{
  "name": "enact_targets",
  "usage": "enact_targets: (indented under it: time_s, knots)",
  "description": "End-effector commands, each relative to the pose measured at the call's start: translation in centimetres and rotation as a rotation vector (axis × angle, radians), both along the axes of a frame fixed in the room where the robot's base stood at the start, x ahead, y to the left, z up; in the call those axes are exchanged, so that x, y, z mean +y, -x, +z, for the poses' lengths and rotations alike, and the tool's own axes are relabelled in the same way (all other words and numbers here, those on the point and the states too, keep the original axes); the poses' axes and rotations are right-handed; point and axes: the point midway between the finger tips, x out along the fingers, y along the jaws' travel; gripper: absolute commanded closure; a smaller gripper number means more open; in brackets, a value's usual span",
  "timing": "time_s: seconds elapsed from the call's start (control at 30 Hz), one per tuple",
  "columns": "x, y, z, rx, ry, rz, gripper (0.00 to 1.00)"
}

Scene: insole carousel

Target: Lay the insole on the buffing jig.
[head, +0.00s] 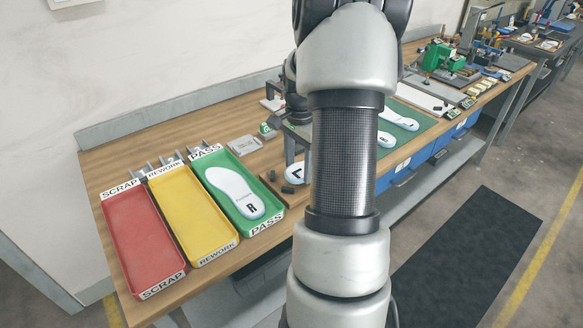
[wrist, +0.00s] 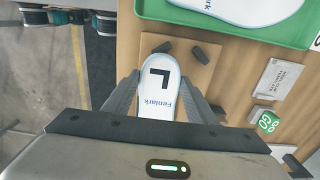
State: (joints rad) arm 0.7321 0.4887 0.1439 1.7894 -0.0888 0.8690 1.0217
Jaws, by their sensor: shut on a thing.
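The insole (wrist: 172,60) is white with a pale blue edge, a black "L" and the name Fenlark. In the wrist view it lies between the two fingers of my gripper (wrist: 162,88), which is shut on it. Its marked end also shows in the head view (head: 293,176), left of my arm. The buffing jig (wrist: 203,83) appears to be the brown board with dark pegs, under the insole's end in the wrist view. Its edge shows in the head view (head: 270,187). I cannot tell whether the insole touches the board. My arm hides much of the gripper in the head view.
The green PASS tray (head: 231,165), holding an insole marked R, stands close left of the board. Yellow REWORK (head: 192,213) and red SCRAP (head: 143,238) trays stand further left. A green GO block (wrist: 267,122) and grey plate (wrist: 278,78) lie nearby. A green mat (head: 412,128) holds more insoles.

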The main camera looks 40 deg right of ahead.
Motion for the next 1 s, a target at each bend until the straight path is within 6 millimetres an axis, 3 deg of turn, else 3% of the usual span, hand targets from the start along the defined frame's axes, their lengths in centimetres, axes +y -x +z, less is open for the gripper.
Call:
enact_targets:
  time_s: [0.1,0.37,0.57,0.97,1.0]
  knots:
    - [0.0,-1.9,0.0,0.0,0.0,0.002,0.74]
    - [0.0,-3.7,-0.2,0.0,-0.001,0.001,0.74]
    - [0.0,-3.5,-3.3,0.002,-0.001,0.0,0.74]
    - [0.0,-3.5,-4.0,0.0,0.001,0.001,0.74]
    - [0.0,-3.5,-3.8,0.0,0.001,0.0,0.44]
